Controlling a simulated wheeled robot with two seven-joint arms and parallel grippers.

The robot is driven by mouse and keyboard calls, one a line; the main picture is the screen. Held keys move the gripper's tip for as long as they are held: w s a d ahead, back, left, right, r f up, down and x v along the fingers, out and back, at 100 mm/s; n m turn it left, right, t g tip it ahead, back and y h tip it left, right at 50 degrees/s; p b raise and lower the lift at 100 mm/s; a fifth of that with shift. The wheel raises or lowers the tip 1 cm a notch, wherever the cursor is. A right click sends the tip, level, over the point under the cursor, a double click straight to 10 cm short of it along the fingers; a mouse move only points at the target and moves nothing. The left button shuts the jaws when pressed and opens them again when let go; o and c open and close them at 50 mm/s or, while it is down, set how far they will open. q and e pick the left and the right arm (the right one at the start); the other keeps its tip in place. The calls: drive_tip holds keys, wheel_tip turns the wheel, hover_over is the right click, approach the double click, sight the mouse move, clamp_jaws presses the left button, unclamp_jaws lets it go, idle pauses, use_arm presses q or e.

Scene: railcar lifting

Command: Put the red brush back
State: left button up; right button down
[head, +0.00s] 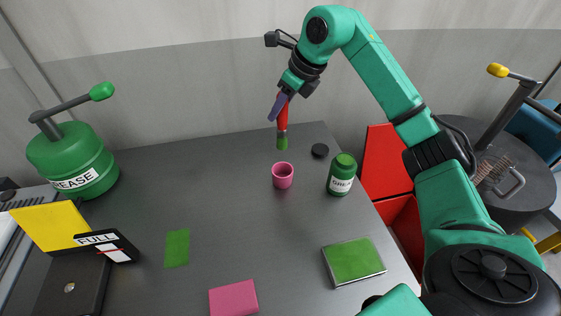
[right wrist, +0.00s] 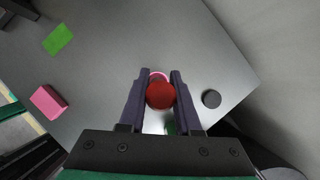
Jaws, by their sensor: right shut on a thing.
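The red brush (head: 282,118) has a red handle and a green tip that points down. My right gripper (head: 279,104) is shut on its handle and holds it upright in the air, above and a little behind the pink cup (head: 283,176) in the head view. In the right wrist view the round red end of the brush (right wrist: 160,95) sits between the two fingers (right wrist: 160,92). The pink rim of the cup (right wrist: 158,74) shows just beyond it, mostly hidden. My left gripper is not in view.
A green grease jar (head: 341,176) and a black lid (head: 320,151) stand right of the cup. A green pad (head: 353,262), pink block (head: 233,298) and flat green patch (head: 177,248) lie nearer. A large grease can (head: 72,160) stands left. The table's middle is clear.

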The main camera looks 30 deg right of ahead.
wheel_tip(320, 180, down, 14)
drive_tip(key=p, duration=0.2)
drive_tip(key=shift+f+p, duration=0.15)
drive_tip(key=shift+p, duration=0.15)
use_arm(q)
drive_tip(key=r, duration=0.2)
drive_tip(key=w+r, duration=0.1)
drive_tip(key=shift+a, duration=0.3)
use_arm(e)
drive_tip(key=c, duration=0.6)
unclamp_jaws()
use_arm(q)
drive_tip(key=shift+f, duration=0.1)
use_arm(e)
drive_tip(key=shift+d, duration=0.1)
use_arm(q)
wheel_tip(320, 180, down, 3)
drive_tip(key=b, duration=0.3)
use_arm(e)
approach(284, 147)
drive_tip(key=shift+w+d+f, duration=0.2)
drive_tip(key=shift+w+f, duration=0.45)
drive_tip(key=shift+f, duration=0.2)
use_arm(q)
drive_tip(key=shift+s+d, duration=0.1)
